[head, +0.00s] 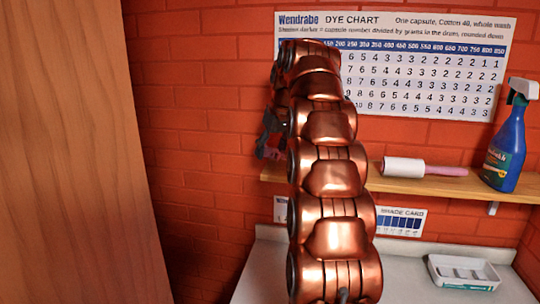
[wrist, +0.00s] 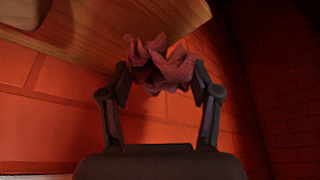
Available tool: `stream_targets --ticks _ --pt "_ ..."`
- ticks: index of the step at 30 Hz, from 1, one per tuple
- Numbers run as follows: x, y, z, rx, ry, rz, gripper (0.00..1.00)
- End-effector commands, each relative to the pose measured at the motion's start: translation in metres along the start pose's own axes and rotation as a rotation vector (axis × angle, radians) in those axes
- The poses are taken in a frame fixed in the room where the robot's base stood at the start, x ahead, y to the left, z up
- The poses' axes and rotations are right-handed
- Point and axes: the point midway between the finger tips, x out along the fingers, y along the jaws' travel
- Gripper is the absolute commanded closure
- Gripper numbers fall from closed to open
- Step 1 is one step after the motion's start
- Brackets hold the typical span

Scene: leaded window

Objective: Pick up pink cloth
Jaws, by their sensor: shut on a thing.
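In the wrist view, the pink cloth (wrist: 165,66) is a crumpled dark pink bundle between the fingertips of my gripper (wrist: 160,80). My gripper is shut on it, and the cloth stands out past the fingertips. The cloth is close to the edge of a wooden shelf; I cannot tell whether it touches it. In the head view, my gripper (head: 268,140) shows only in part at the left end of the shelf, with my copper arm hiding much of that area. A little of the cloth (head: 275,154) may show there, dark and small.
The wooden shelf (head: 400,184) holds a lint roller (head: 405,167) and a blue spray bottle (head: 506,140) at right. A dye chart (head: 430,70) hangs above. Below is a white counter (head: 410,275) with a white tray (head: 463,272). A wooden panel (head: 65,150) stands at left.

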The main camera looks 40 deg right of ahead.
Motion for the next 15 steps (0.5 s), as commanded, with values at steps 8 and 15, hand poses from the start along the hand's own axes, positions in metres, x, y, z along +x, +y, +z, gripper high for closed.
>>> stream_targets --ticks 8,15 --pt "-0.008 0.0 -0.003 0.0 0.003 0.001 0.52" --pt "-0.013 -0.002 0.001 0.0 0.002 0.001 0.52"
